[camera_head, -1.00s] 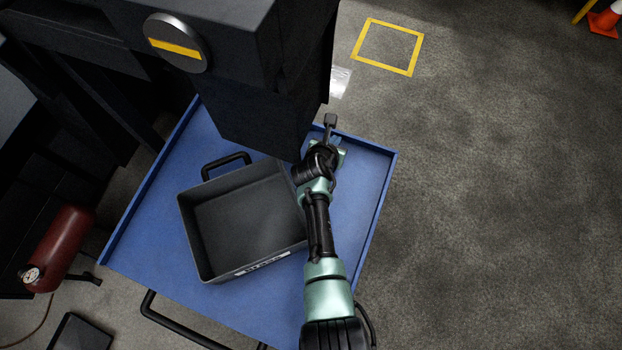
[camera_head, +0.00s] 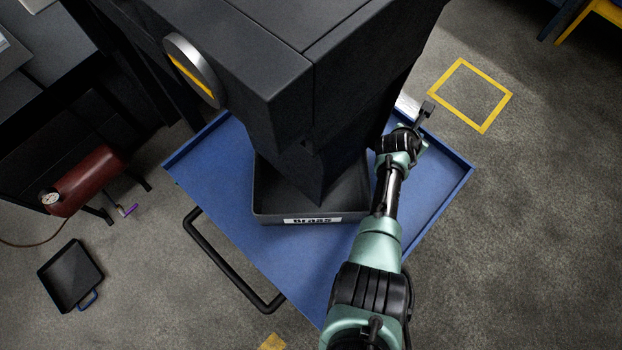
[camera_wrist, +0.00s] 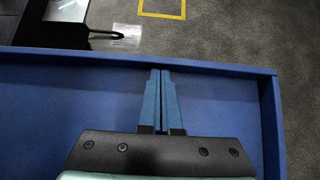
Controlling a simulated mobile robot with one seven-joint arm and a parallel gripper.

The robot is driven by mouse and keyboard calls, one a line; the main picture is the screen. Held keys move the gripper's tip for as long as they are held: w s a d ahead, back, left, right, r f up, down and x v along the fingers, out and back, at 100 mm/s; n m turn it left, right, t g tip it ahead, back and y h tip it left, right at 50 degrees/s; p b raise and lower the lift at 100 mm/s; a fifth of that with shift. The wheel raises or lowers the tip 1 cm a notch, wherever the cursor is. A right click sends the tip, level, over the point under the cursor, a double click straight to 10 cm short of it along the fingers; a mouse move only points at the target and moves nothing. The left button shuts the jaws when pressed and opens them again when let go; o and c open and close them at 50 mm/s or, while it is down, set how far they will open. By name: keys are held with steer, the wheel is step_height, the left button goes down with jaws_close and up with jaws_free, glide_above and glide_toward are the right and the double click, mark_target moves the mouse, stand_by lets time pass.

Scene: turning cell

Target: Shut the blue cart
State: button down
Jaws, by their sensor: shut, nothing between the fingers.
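The blue cart (camera_head: 225,165) shows in the head view as a wide blue tray-like surface with a low raised rim and a black bar handle (camera_head: 225,262) at its lower left. Its far rim (camera_wrist: 225,68) crosses the wrist view. My gripper (camera_wrist: 160,73) is shut and empty, its two blue fingers side by side over the blue surface, with the tips at the far rim. I cannot tell whether they touch it. In the head view my wrist hides most of the fingers. I cannot see any drawer front or the cart's sides.
A dark bin labelled "Brass" (camera_head: 335,217) sits on the cart. A large dark machine housing (camera_head: 240,60) overhangs bin and cart. A red tank (camera_head: 88,180) and a black pan (camera_head: 70,275) are at left.

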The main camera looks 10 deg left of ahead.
steer(key=shift+w+d+r, duration=0.3)
steer(key=shift+w+r, duration=0.05)
steer(key=shift+r, duration=0.2)
steer(key=shift+s+a+r+p, duration=0.25)
steer(key=shift+r+p, duration=0.2)
steer(key=shift+p, duration=0.4)
steer(key=s+f+p+v, duration=0.1)
steer(key=p+v, duration=0.6)
steer(key=v, duration=0.4)
steer(key=shift+s+a+r, duration=0.15)
steer(key=shift+s+a, duration=0.05)
steer(key=shift+a, duration=0.25)
